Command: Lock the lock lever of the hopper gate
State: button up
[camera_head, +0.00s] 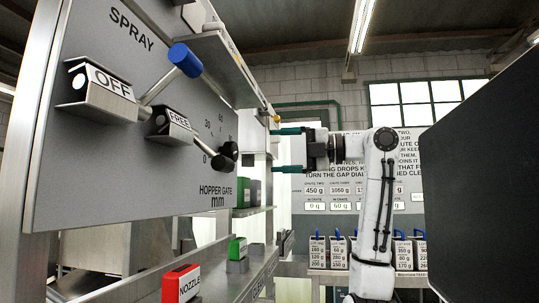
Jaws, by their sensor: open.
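The grey control panel (90,160) fills the left, with "HOPPER GATE mm" printed low on its right part. A small housing (172,123) with the sign "FREE" sits left of the gate's 0–30–60 scale. A black-ended lever (229,149) and dark knob stand by the scale; I cannot tell clearly which part is the lock lever. My gripper (286,150) is to the right of the panel, pointing left. Its two teal fingers are apart and nothing shows between them. It appears clear of the lever.
A blue-ended lever (185,60) sticks out beside the "OFF" sign (102,82) under "SPRAY". A red "NOZZLE" block (181,284) and a green-topped block (238,248) stand on the ledge below. A large dark panel (490,170) fills the right. Labelled bins stand behind.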

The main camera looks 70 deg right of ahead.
aim_at(222, 164)
jog(key=k+l, duration=0.1)
jog(key=k, duration=0.9)
